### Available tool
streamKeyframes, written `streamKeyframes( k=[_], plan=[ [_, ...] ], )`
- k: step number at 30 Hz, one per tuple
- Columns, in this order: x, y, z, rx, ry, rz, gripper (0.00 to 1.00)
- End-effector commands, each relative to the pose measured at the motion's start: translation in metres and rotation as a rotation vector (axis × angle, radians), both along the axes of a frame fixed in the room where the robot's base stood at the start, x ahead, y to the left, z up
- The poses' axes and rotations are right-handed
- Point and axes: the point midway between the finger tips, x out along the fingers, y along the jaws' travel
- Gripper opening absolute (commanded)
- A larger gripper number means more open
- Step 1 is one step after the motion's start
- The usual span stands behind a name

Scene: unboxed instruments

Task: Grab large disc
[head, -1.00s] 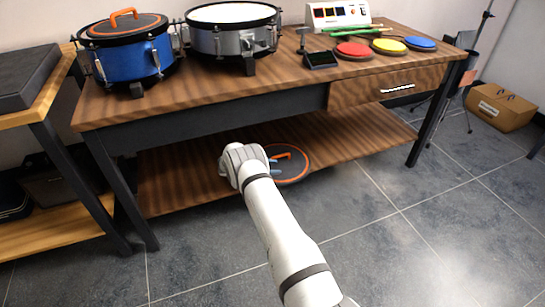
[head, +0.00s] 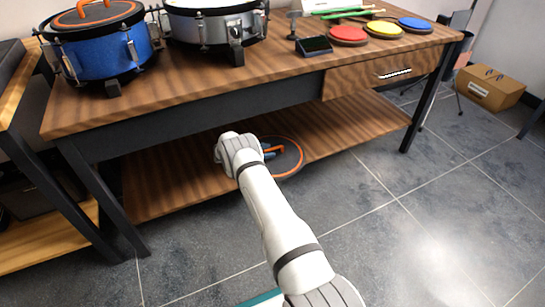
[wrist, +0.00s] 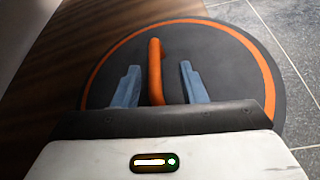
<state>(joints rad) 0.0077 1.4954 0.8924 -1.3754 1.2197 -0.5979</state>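The large disc (head: 292,160) is dark with an orange ring and lies on the table's lower shelf, partly hidden by my arm in the head view. In the wrist view the disc (wrist: 225,60) fills the middle, with its raised orange handle (wrist: 156,60) standing up from it. My gripper (wrist: 160,72) is open, with one blue-grey finger on each side of the handle. A gap shows between the handle and each finger, wider on the right. In the head view my gripper (head: 273,151) is over the disc, under the tabletop.
A blue drum (head: 98,52) with an orange-handled dark lid (head: 85,16) and a silver drum (head: 212,35) stand on the tabletop. Red (head: 348,34), yellow (head: 383,29) and blue (head: 415,24) pads lie at right. The table's legs and tabletop edge frame the shelf.

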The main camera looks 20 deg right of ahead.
Motion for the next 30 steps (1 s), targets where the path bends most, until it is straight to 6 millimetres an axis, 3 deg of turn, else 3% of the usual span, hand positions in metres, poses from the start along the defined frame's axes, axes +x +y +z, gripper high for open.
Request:
streamKeyframes(
  k=[9,17,30],
  plan=[
    [0.01,-0.036,-0.019,0.0,-0.001,0.002,0.38],
    [0.011,-0.039,-0.017,0.0,0.001,0.004,0.37],
    [0.011,-0.038,-0.017,0.0,0.0,0.005,0.01]
  ],
)
